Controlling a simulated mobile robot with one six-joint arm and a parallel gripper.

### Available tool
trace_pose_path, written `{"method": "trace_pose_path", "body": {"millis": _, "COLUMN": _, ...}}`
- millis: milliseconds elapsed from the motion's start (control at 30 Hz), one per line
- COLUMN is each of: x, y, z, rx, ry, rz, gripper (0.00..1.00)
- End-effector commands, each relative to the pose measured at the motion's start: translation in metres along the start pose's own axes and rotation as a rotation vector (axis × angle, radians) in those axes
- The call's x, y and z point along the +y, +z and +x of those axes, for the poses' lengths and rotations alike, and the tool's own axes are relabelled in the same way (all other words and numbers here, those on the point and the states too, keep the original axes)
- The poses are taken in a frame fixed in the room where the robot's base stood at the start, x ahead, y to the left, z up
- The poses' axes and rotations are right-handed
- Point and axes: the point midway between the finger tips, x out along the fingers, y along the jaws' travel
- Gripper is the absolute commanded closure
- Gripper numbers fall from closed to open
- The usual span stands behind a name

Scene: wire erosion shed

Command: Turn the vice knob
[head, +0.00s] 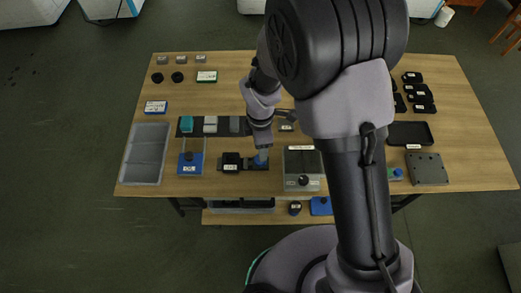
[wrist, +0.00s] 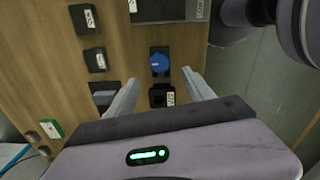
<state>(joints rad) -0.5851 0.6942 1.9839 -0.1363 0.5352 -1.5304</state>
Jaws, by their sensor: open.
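The vice is a small black device with a white label (head: 231,162) near the front of the wooden table in the head view. Its blue round knob (head: 260,162) is at its right end, partly hidden by my gripper (head: 263,153). In the wrist view the blue knob (wrist: 159,62) shows clearly, with the black labelled vice block (wrist: 158,96) below it. My gripper (wrist: 160,77) is open and empty. Its two fingers spread on either side, and the knob lies just past and between their tips. I see no contact with the knob.
A grey machine box with a dark knob (head: 303,182) stands close to the right of the vice. A blue labelled stand (head: 190,165) is to the left, beside a grey tray (head: 145,152). A dark strip holding small blocks (head: 210,125) lies behind. My arm hides the table's middle right.

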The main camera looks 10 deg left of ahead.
Motion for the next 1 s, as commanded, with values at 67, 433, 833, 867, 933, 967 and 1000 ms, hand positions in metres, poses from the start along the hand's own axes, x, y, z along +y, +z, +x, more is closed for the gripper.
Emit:
{"method": "trace_pose_path", "body": {"millis": 67, "x": 0.001, "y": 0.000, "z": -0.030, "rx": 0.001, "ry": 0.003, "rz": 0.000, "gripper": 0.39}}
{"method": "trace_pose_path", "body": {"millis": 433, "x": 0.000, "y": 0.000, "z": -0.083, "rx": 0.000, "ry": -0.001, "rz": -0.001, "gripper": 0.39}}
{"method": "trace_pose_path", "body": {"millis": 833, "x": 0.000, "y": 0.001, "z": -0.083, "rx": 0.001, "ry": 0.001, "rz": 0.008, "gripper": 0.39}}
{"method": "trace_pose_path", "body": {"millis": 867, "x": 0.000, "y": 0.003, "z": -0.087, "rx": 0.003, "ry": 0.007, "rz": 0.032, "gripper": 0.39}}
{"method": "trace_pose_path", "body": {"millis": 933, "x": -0.002, "y": 0.018, "z": -0.107, "rx": 0.019, "ry": 0.042, "rz": 0.179, "gripper": 0.39}}
{"method": "trace_pose_path", "body": {"millis": 967, "x": -0.005, "y": 0.029, "z": -0.120, "rx": 0.032, "ry": 0.065, "rz": 0.287, "gripper": 0.39}}
{"method": "trace_pose_path", "body": {"millis": 1000, "x": -0.013, "y": 0.046, "z": -0.142, "rx": 0.057, "ry": 0.101, "rz": 0.470, "gripper": 0.39}}
